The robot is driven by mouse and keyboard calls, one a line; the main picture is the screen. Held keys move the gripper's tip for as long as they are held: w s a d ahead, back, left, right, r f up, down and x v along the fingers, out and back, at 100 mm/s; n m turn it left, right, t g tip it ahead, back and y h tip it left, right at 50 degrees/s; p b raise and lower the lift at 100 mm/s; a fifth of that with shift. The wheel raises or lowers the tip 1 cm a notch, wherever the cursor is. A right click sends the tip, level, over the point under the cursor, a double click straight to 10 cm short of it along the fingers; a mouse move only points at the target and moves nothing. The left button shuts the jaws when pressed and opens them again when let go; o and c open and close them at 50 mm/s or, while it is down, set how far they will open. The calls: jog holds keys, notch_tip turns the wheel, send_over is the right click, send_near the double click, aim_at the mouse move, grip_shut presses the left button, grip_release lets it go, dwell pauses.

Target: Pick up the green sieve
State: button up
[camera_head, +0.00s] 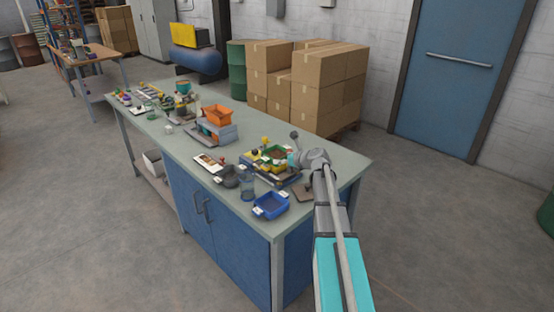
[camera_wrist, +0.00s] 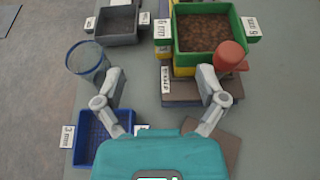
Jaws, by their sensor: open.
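The green sieve (camera_wrist: 181,48) is a square, green-walled tray with brown, soil-like material in it, at the top of the wrist view. It sits on a stack with a yellow layer (camera_wrist: 184,71) below it and has white size labels at its sides. In the head view the green sieve (camera_head: 275,153) is near the right end of the bench. My gripper (camera_wrist: 160,76) is open and empty, with its fingers spread on the near side of the stack. The right finger is close to the stack; whether it touches cannot be told.
A red rounded object (camera_wrist: 231,56) is at the sieve's near right corner. A clear bluish jar (camera_wrist: 87,62) is by my left finger. A blue sieve (camera_wrist: 92,152) and a grey sieve (camera_wrist: 117,41) lie left. An orange bin (camera_head: 217,115) stands farther along the bench.

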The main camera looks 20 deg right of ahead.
aim_at(265, 158)
jog(key=b+x, duration=0.2)
jog(key=x, duration=0.3)
jog(key=shift+w+f, duration=0.15)
jog(key=shift+f, duration=0.1)
jog(key=shift+w+a+f, duration=0.15)
jog(key=shift+w+a, duration=0.1)
jog(key=shift+w, duration=0.3)
jog(key=shift+d+f+b+x, duration=0.15)
jog(key=shift+b+x, duration=0.3)
jog(key=shift+x, duration=0.3)
jog(key=shift+d+f+b+x, duration=0.15)
jog(key=shift+b+x, duration=0.25)
jog(key=shift+x, duration=0.3)
jog(key=shift+d+f+b+x, duration=0.1)
jog(key=shift+b+x, duration=0.35)
jog(key=shift+x, duration=0.3)
jog(key=shift+w+a+f, duration=0.1)
jog(key=shift+w+a, duration=0.1)
jog(key=shift+w, duration=0.2)
